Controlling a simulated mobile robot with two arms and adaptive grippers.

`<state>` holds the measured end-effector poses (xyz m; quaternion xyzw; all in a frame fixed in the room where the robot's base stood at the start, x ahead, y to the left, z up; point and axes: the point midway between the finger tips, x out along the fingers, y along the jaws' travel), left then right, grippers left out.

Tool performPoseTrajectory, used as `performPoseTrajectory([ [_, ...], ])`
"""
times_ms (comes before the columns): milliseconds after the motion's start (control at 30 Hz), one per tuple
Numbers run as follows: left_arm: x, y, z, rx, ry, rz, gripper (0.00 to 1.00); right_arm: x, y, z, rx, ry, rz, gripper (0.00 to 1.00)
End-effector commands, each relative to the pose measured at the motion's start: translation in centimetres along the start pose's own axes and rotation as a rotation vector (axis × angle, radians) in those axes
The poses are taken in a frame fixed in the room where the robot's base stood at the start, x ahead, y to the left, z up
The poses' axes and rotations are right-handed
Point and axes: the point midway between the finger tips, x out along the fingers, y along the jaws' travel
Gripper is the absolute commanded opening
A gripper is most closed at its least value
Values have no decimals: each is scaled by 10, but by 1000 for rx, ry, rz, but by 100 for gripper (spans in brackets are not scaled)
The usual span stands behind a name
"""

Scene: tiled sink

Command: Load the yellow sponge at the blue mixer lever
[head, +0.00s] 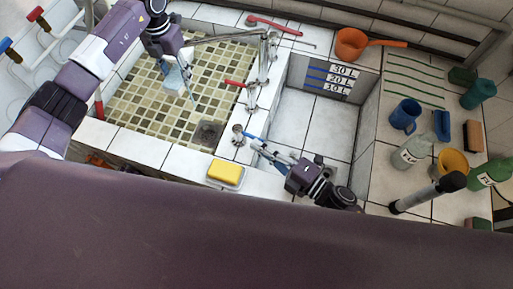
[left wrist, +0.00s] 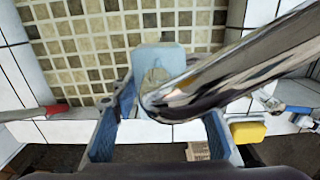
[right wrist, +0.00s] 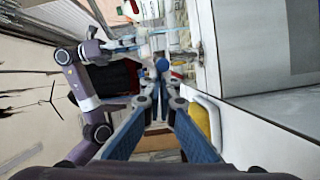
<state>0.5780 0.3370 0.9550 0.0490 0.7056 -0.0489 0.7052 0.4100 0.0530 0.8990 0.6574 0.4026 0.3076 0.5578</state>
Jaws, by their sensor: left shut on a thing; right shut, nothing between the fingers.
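The yellow sponge (head: 225,172) lies in a white dish on the sink's front ledge; it also shows in the left wrist view (left wrist: 247,132) and right wrist view (right wrist: 201,118). The blue mixer lever (head: 252,136) is beyond it, just right of the divider's round fitting. My right gripper (head: 262,147) is shut and empty close beside this lever; whether they touch is unclear. In the right wrist view a blue round end shows at its tips (right wrist: 161,68). My left gripper (head: 178,82) is shut on a pale blue thing (left wrist: 165,58), partly hidden by the chrome spout, over the tiled basin.
The chrome tap (head: 262,62) with a red lever (head: 237,84) stands on the divider. The right basin (head: 307,125) is empty. The right counter holds a blue mug (head: 405,115), a yellow cup (head: 453,162) and several bottles. An orange dipper (head: 352,44) sits at the back.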

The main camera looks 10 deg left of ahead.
Motion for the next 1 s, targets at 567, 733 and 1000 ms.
performPoseTrajectory([
  [567,0,0,0,0,0,0,22,-1,3,15,-1,46,-11,0],
  [733,0,0,0,0,0,0,22,-4,2,7,0,47,-12,0],
  [1000,0,0,0,0,0,0,22,-38,0,-21,-1,46,-19,0],
])
